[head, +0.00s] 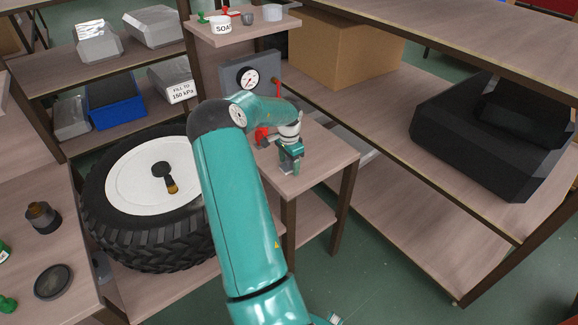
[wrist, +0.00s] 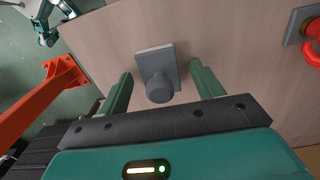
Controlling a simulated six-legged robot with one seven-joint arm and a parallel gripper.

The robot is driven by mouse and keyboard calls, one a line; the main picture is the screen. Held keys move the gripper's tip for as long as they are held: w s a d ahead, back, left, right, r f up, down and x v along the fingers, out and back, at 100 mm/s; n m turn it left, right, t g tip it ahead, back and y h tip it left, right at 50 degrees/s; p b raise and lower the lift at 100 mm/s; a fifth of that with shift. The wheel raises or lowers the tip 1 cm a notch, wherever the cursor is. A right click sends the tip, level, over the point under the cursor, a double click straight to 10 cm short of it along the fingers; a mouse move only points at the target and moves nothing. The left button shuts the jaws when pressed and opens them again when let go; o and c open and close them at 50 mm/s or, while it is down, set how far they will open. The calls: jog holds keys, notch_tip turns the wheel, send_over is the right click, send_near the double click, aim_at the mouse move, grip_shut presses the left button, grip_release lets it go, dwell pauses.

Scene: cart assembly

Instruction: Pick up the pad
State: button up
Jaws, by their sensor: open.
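The pad is a grey square plate with a round knob (wrist: 159,88) on it, lying on the wooden table top in the wrist view. My gripper (wrist: 160,76) is open, with one green finger on each side of the pad and a gap to it on both sides. The fingers do not touch it. In the head view my gripper (head: 291,160) points down over the small table (head: 325,158), and it mostly hides the pad beneath it.
A red ring on a grey plate (wrist: 303,24) is at the right in the wrist view. A pressure gauge (head: 248,79) stands behind my arm. A large tyre (head: 140,255) lies to the left. A shelf with a cardboard box (head: 345,55) and black case (head: 470,140) is at the right.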

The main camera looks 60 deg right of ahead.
jog(key=c, duration=1.1)
jog(key=shift+r, duration=0.1)
jog(key=shift+r, duration=0.5)
notch_tip(320, 180, up, 2)
jog(key=shift+r, duration=0.25)
jog(key=s+a+r, duration=0.1)
jog(key=a+r, duration=0.2)
jog(key=a, duration=0.1)
jog(key=s+a+r, duration=0.2)
jog(key=a+r, duration=0.1)
jog(key=a, duration=0.1)
jog(key=s+a+r, duration=0.2)
jog(key=a+r, duration=0.1)
jog(key=a, duration=0.2)
jog(key=shift+s+r, duration=0.1)
jog(key=shift+r, duration=0.1)
